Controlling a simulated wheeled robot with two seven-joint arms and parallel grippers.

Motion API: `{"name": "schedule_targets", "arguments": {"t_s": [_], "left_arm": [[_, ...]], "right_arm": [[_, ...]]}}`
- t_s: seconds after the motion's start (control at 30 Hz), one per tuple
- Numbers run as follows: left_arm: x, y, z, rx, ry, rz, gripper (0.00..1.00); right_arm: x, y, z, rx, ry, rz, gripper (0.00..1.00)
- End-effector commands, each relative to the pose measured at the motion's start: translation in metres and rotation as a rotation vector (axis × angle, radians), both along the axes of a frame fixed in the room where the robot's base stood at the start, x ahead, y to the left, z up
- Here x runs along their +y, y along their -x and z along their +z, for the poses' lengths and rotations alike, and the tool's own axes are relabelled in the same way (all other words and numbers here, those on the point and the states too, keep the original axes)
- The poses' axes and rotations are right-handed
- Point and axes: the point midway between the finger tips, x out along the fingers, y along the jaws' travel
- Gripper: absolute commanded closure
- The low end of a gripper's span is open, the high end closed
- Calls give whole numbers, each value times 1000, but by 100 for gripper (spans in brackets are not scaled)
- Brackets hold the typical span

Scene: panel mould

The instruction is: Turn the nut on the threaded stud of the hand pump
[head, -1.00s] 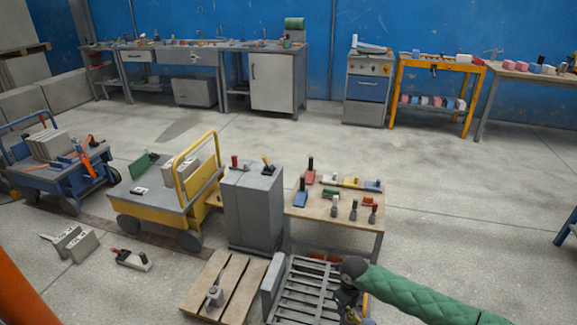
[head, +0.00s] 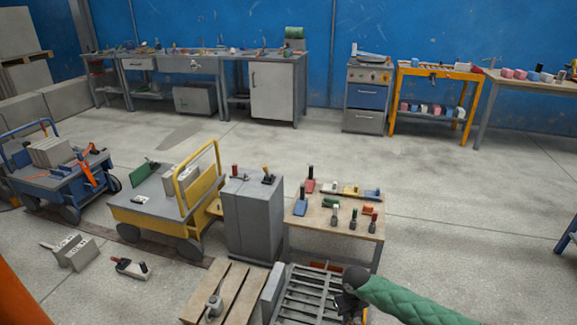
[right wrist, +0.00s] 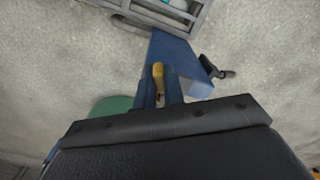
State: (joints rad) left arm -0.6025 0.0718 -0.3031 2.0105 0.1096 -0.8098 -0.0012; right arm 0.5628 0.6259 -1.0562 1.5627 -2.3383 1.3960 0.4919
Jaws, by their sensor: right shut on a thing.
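My right gripper (right wrist: 160,92) is shut on a narrow yellow piece (right wrist: 158,72), gripped between its two blue fingers in the right wrist view. Just beyond the fingers is a blue block-like body (right wrist: 178,62) with a small black knob (right wrist: 216,68) at its right side. I cannot tell for sure whether these belong to the hand pump. No nut or threaded stud can be made out. My left gripper is not in view.
A slatted grey rack (head: 300,290) and a wooden pallet (head: 238,288) with a small grey fitting (head: 214,304) lie in front. A small wooden table (head: 322,222) with several tools, a grey cabinet (head: 252,215) and a yellow cart (head: 140,212) stand behind. Floor at right is clear.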

Motion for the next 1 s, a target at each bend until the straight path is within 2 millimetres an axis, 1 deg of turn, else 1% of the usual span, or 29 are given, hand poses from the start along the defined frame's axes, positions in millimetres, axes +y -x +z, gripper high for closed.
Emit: {"name": "schedule_targets", "arguments": {"t_s": [0.27, 0.33, 0.5, 0.63, 1.0], "left_arm": [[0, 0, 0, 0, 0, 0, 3], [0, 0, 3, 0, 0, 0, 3], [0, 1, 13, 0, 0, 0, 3], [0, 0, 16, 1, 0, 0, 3], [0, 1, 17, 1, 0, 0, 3]], "right_arm": [[0, 0, 0, 0, 1, -8, 100], [-1, 0, 1, 1, 0, -34, 100], [-6, -1, 2, 1, 1, -193, 100], [-8, -1, 1, 0, 0, -285, 100], [-9, -1, 1, 0, 0, -318, 100]]}}
